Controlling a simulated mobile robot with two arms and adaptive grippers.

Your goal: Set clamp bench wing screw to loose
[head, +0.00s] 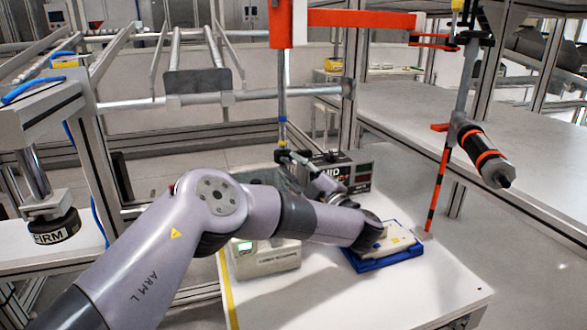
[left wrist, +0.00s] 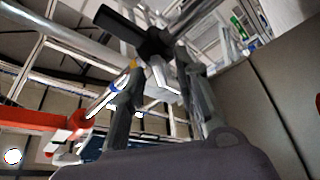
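My left arm reaches in from the left in the head view. Its wrist folds back toward the upright rod, and its small gripper (head: 292,158) is at the rod's lower end. In the left wrist view the fingers of my left gripper (left wrist: 158,62) stand apart. A black bar-shaped knob (left wrist: 120,24), perhaps the wing screw, lies at the fingertips. I cannot tell whether the fingers touch it. In the head view I cannot make out the wing screw or its setting. My right gripper is not in view.
The white table holds a beige device (head: 265,262), a dark box with a display (head: 352,178) and a blue tray (head: 385,262). An orange beam (head: 360,19) crosses above. A black-and-orange tool (head: 483,152) hangs at the right. The table's front right is clear.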

